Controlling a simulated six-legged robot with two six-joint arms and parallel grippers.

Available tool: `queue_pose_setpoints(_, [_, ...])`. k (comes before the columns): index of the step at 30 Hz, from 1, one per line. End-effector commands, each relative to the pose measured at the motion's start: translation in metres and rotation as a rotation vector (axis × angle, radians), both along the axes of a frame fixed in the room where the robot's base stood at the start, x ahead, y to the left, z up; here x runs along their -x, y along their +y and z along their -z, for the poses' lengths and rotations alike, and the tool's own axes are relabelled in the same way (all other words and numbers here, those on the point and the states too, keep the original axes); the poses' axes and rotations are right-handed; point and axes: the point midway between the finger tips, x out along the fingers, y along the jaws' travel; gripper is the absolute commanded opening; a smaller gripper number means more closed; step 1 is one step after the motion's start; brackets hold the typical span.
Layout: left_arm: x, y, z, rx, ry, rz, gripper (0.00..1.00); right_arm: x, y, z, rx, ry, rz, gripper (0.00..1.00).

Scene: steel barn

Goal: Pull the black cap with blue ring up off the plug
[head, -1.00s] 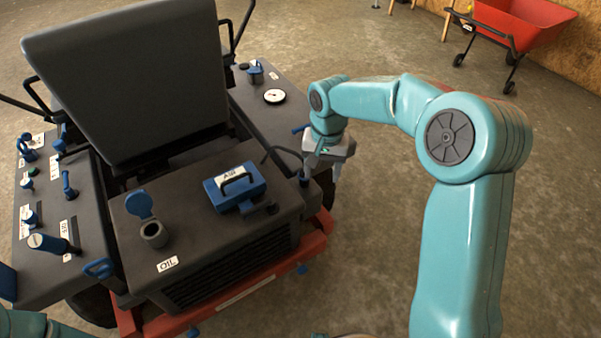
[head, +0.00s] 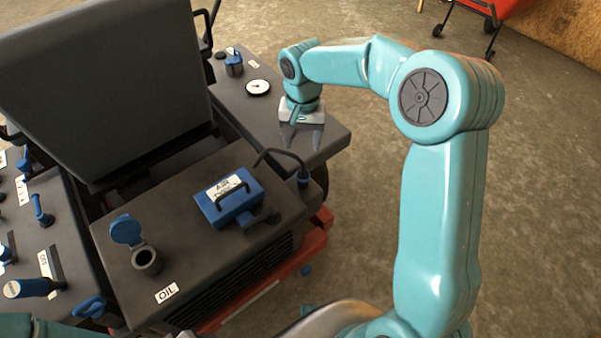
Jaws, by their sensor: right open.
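The black cap with a blue ring (head: 303,181) stands at the right back corner of the grey engine housing (head: 215,255). A black cable arcs into its top from the left. The plug under it is hidden. My right gripper (head: 302,146) is open and empty, fingers pointing down. In the picture it is just above the cap, in front of the grey side panel, and apart from the cap. Part of my left arm shows at the lower left, but its gripper is out of view.
A blue box labelled AIR (head: 229,197) with a black handle is left of the cap. A blue-lidded oil filler (head: 147,261) stands further left. The grey seat back (head: 100,80) rises behind. A white gauge (head: 258,88) sits on the side panel. Open floor lies right.

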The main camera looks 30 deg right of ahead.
Motion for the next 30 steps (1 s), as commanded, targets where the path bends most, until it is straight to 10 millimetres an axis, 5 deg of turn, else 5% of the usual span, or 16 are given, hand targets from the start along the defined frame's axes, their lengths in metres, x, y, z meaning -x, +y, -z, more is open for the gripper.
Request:
queue_pose_setpoints(16, [0.000,0.000,0.012,0.000,0.000,0.000,0.43,0.004,0.000,0.124,-0.002,0.005,-0.001,0.58])
queue_pose_setpoints(22, [0.000,0.000,0.013,0.000,0.000,0.000,0.43,0.002,-0.001,0.145,-0.001,0.002,0.001,0.58])
queue_pose_setpoints(30, [0.000,0.000,0.013,0.000,0.000,0.000,0.43,0.000,-0.001,0.150,-0.001,0.001,0.000,0.58])
